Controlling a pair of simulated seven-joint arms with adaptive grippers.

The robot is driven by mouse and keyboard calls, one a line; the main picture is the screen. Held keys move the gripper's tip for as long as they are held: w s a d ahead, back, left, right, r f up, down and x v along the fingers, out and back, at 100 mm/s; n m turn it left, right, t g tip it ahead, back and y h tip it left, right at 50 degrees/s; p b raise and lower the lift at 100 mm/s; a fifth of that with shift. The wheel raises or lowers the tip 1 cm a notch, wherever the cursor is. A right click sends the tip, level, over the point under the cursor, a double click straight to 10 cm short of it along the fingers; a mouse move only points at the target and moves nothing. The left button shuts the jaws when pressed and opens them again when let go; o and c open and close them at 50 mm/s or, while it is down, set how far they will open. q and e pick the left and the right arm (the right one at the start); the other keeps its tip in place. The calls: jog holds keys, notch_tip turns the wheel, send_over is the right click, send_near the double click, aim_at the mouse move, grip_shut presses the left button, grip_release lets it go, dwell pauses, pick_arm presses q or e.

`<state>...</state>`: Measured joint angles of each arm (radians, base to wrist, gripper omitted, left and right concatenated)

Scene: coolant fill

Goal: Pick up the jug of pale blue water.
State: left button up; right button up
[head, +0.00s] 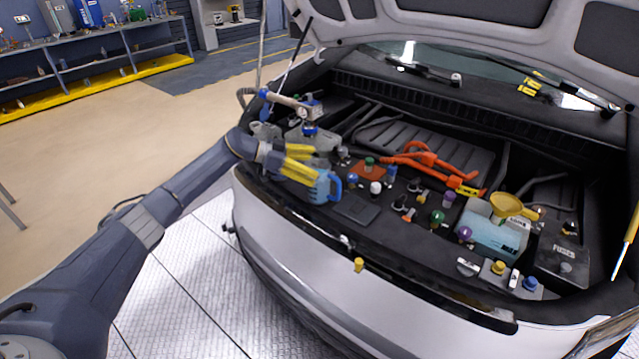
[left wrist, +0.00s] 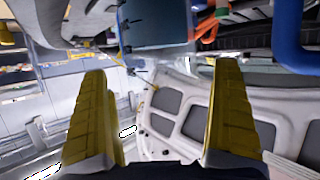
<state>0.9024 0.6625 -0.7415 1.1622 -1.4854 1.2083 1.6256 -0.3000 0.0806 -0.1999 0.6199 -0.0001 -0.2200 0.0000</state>
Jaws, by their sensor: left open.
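The blue jug (head: 322,188) stands at the front left of the engine bay in the head view, its handle toward the right. My left gripper (head: 315,164) is just above and behind it, with its two yellow fingers apart and nothing seen between them. In the left wrist view the open fingers (left wrist: 162,70) point toward a blue body (left wrist: 157,24) at the top, which looks like the jug. A blue curved bar (left wrist: 290,45) at the upper right looks like its handle. The fingers appear apart from the jug. The water inside cannot be made out. My right gripper is not seen.
A pale blue reservoir (head: 491,236) with a yellow funnel (head: 506,205) stands at the right of the bay. Orange hoses (head: 425,158) cross the middle. A gauge device (head: 309,110) is behind my gripper. Several coloured caps dot the bay. The raised hood (head: 470,20) hangs above.

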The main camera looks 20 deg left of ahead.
pick_arm(q)
jog(key=shift+x, duration=1.2)
